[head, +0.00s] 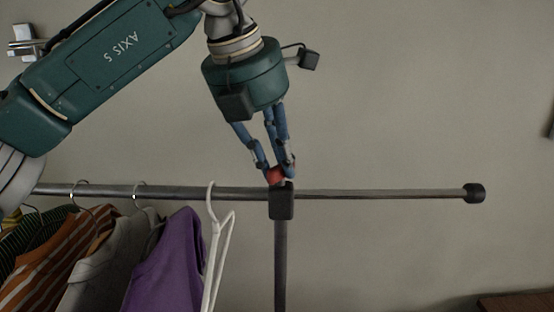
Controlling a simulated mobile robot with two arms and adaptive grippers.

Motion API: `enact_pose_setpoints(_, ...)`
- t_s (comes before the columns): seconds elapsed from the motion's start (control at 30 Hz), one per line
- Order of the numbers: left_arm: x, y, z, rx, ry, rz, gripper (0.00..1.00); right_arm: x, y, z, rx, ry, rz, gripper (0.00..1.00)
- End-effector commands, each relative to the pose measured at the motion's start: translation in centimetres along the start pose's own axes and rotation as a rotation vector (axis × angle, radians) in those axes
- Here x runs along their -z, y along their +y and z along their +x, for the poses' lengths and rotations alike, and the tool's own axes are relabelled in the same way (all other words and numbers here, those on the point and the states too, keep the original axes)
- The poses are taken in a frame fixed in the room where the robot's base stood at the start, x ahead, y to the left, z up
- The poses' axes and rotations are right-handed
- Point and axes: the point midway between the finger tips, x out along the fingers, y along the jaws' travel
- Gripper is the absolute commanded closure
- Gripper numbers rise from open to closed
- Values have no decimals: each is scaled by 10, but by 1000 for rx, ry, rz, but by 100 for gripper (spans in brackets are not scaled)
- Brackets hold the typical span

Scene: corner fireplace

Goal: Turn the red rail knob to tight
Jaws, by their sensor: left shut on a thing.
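The red rail knob (276,175) sits on top of the dark joint block (281,202) where the post meets the rail. My left gripper (277,168) comes down from above, with its blue fingers shut around the knob. The fingers hide part of the knob, and I see no mark that tells how tight it is. My right gripper is not in view.
A horizontal rail (380,195) runs across the view to a black end cap (474,193). Several garments, among them a purple one (168,262), hang at the left. A white hanger (215,245) hangs close left of the post (280,270). The rail's right part is bare.

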Motion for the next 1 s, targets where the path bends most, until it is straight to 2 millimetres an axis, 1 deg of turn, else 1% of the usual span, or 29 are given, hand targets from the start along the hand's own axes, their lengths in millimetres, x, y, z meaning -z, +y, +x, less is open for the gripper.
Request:
enact_pose_setpoints(0.2, -2, 2, -1, 82, 2, 186, 100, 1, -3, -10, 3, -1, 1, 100)
enact_pose_setpoints(0.4, -3, 2, 0, 154, 2, 361, 100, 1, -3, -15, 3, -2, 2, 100)
enact_pose_setpoints(0.7, -4, 3, 1, 252, 1, 601, 100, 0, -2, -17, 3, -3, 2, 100)
enact_pose_setpoints(1.0, -6, 3, 2, 315, 1, 760, 100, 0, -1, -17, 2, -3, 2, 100)
